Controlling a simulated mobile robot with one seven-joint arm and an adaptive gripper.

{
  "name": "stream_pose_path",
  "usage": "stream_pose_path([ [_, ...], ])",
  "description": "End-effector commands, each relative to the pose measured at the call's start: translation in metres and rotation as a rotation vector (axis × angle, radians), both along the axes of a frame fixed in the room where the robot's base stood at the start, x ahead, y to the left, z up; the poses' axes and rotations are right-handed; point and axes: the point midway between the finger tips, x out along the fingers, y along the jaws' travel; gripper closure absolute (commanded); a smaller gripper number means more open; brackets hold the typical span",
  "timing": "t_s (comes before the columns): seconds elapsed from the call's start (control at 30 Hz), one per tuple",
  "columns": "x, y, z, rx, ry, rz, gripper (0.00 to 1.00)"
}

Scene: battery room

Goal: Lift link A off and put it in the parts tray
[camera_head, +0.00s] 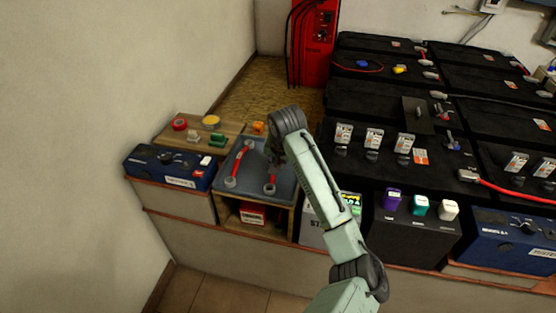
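The grey-blue parts tray (256,193) stands left of centre on a wooden shelf unit. Two red links with grey ring ends show at it: a left link (239,164) lying slanted in the tray, and a right link (270,178) whose upper end meets my gripper. I cannot read which one is link A. My gripper (276,160) is small and dark, over the right part of the tray, under my bent wrist. Its fingers are too small and shaded to tell whether they hold the right link or only stand beside it.
Black batteries (440,172) with upright tagged posts fill the right side. A wooden board (233,128) with tape rolls and small blocks lies behind the tray. A blue box (160,164) stands left, a red cabinet (314,45) at the back. Purple, teal and white-capped items (420,204) stand right of my arm.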

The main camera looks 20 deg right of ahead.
Motion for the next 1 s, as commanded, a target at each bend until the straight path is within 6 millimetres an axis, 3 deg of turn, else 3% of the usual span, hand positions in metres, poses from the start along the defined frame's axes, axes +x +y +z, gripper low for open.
stream_pose_path([
  [0.23,0.0,0.0,-0.0002,-0.001,-0.001,0.0,1.0],
  [0.27,0.0,-0.0001,-0.0002,-0.001,-0.001,0.0,0.86],
  [0.5,-0.0001,-0.0001,-0.0003,0.0,0.0,0.0,0.7],
  [0.6,-0.0001,-0.0001,-0.0004,0.0,0.0,0.0,0.65],
  [0.8,-0.0002,0.0,-0.0005,0.0,0.0,0.0,0.65],
  [1.0,-0.0003,0.0,-0.001,0.0,0.001,0.0,0.51],
])
